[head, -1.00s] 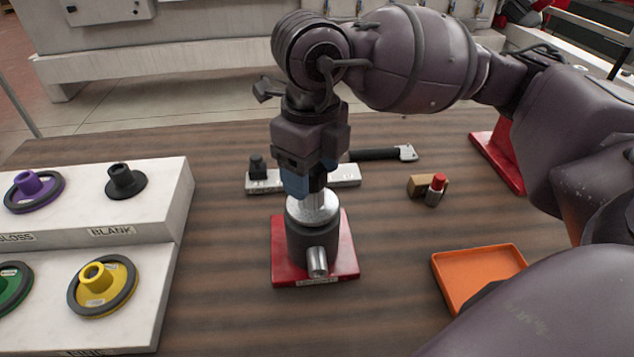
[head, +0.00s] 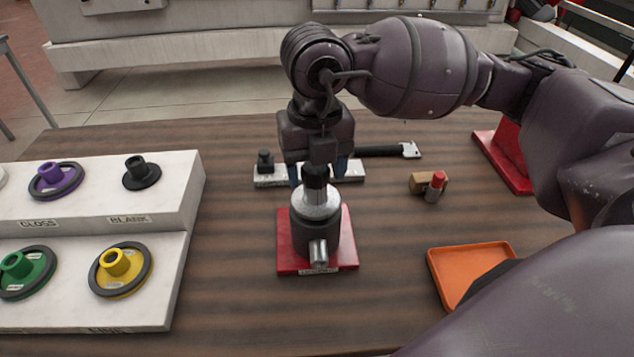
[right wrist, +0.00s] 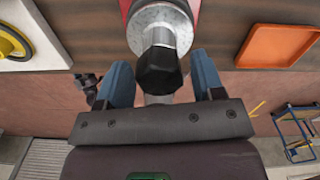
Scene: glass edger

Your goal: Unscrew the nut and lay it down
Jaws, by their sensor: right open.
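A black nut (head: 316,177) sits on the upright spindle of a dark cylindrical housing (head: 305,228) with a silver top, fixed on a red base plate (head: 343,256). In the right wrist view the nut (right wrist: 158,70) shows as a dark faceted head above the silver disc (right wrist: 150,18). My right gripper (head: 316,173) points down over the nut. Its blue fingers are spread, one on each side, with gaps to the nut in the right wrist view (right wrist: 161,72). It holds nothing. My left gripper is out of view.
An orange tray (head: 440,268) lies at right on the wooden table. A white rack (head: 150,225) with coloured wheels stands at left. Behind the spindle lie a pale strip (head: 268,179) and a black-handled tool (head: 380,151). A red-tipped item (head: 436,184) stands right.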

